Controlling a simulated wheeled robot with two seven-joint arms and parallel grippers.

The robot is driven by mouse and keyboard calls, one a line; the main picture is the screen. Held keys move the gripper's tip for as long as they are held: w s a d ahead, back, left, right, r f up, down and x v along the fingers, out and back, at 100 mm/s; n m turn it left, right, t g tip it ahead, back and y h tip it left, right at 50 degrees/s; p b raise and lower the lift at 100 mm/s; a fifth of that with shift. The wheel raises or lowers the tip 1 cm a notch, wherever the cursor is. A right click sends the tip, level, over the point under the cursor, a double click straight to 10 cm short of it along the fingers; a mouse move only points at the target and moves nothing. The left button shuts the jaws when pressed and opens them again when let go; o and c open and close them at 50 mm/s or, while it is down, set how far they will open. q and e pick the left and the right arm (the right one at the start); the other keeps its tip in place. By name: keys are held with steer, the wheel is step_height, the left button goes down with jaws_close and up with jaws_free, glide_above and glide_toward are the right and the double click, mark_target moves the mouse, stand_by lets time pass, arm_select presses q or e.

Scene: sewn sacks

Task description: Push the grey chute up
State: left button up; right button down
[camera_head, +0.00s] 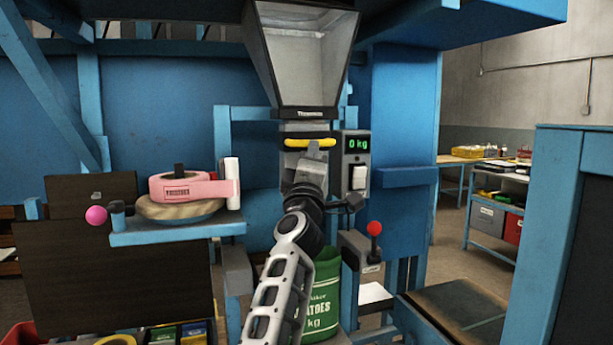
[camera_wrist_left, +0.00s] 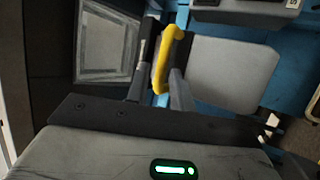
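The grey chute (camera_head: 293,160) sits under the large hopper, with a yellow handle (camera_head: 310,142) across its front. In the left wrist view the chute's grey plate (camera_wrist_left: 232,75) lies right of the yellow handle (camera_wrist_left: 163,65). My left gripper (camera_head: 317,151) is at the handle; in the wrist view its two fingers (camera_wrist_left: 160,85) stand on either side of the bar and appear closed on it. My left arm hides part of the chute's lower end. My right gripper is in neither view.
The hopper (camera_head: 302,55) hangs above. A scale display (camera_head: 357,145) reading 0 kg is right of the chute. A red-knobbed lever (camera_head: 374,229) and a green sack (camera_head: 326,290) are below. A shelf (camera_head: 178,233) at left holds a pink tape roll (camera_head: 182,187).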

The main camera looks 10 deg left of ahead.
arm_select(q)
steer(key=v, duration=1)
